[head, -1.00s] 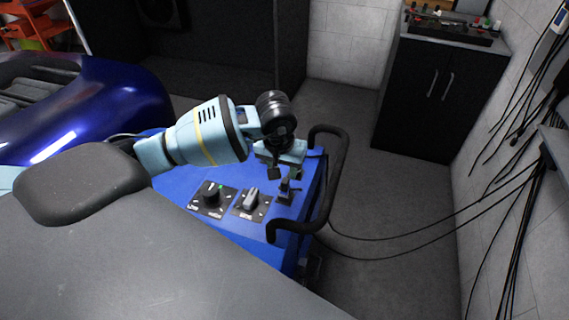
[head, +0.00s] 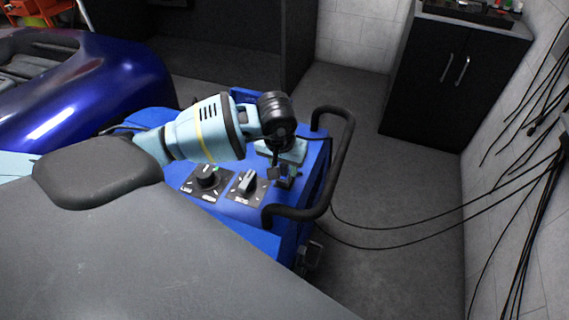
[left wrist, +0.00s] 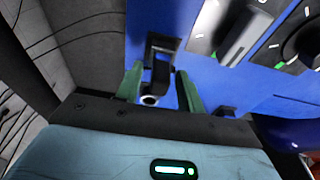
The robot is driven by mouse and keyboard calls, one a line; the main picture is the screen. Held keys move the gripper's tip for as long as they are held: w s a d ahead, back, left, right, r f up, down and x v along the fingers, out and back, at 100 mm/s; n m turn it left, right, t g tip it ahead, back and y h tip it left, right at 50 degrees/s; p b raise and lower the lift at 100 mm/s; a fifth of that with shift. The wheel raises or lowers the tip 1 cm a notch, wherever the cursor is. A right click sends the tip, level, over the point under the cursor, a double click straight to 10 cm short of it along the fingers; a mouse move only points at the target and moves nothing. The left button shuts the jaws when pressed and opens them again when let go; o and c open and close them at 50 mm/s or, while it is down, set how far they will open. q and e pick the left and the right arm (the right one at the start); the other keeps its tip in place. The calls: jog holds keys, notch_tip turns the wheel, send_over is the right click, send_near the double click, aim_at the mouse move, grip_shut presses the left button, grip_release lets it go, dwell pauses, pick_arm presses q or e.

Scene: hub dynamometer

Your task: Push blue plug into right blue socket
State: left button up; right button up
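My left gripper (head: 284,172) is over the right end of the blue cabinet's top (head: 228,208), pointing down. In the left wrist view its two green-sided fingers (left wrist: 160,82) are apart. A black upright fitting (left wrist: 163,46) with a ring-shaped end stands between them, with narrow gaps showing beside it. Part of this fitting also shows below the gripper in the head view (head: 287,183). I cannot pick out a blue plug or a blue socket. My right gripper is not in view.
Two black knobs, one round (head: 206,177) and one bar-shaped (head: 249,182), sit left of the gripper. A black tubular handle (head: 343,165) curves round the cabinet's right end. Cables (head: 430,218) hang across to the right wall. The floor beyond is clear.

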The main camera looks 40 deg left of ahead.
pick_arm(q)
grip_shut()
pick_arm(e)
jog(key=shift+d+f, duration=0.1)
pick_arm(q)
jog(key=shift+r, duration=0.2)
